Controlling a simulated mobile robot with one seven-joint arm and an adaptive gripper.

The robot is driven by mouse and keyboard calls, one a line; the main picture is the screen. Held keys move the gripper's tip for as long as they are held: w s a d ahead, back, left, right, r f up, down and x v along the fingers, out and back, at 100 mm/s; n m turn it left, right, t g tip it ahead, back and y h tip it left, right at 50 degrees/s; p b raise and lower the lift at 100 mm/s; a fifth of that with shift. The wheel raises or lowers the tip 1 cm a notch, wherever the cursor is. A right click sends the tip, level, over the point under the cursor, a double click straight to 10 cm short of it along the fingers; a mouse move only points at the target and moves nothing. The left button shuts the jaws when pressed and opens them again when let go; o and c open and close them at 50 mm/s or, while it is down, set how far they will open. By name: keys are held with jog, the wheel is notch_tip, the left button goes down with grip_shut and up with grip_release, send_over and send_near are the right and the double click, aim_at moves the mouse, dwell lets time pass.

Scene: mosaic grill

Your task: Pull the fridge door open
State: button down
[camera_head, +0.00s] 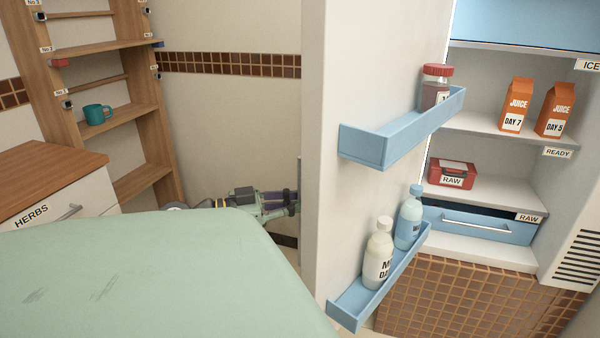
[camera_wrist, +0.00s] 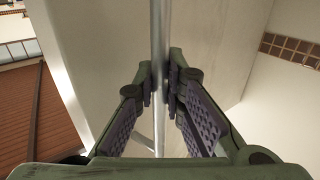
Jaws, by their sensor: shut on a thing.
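The fridge door (camera_head: 375,60) stands wide open in the head view, its inner side facing me with blue door shelves. The fridge interior (camera_head: 490,90) shows to its right. My gripper (camera_head: 292,203) is at the door's far left side, partly hidden behind the door edge. In the wrist view, my gripper (camera_wrist: 161,82) is shut on the vertical metal door handle (camera_wrist: 160,35), with a finger on each side of the bar. The door's pale outer face (camera_wrist: 100,60) lies behind the handle.
A jar (camera_head: 435,88) and two bottles (camera_head: 379,255) stand in the door shelves. A wooden shelf (camera_head: 90,45) with a teal mug (camera_head: 97,114) and a HERBS drawer (camera_head: 60,215) stand at left.

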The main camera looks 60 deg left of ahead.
dwell(0.3)
jog(key=c, duration=1.7)
grip_release()
jog(key=shift+o, duration=0.2)
jog(key=s+a, duration=0.2)
jog(key=s, duration=0.9)
jog(key=shift+s, duration=0.35)
jog(key=shift+a, duration=0.1)
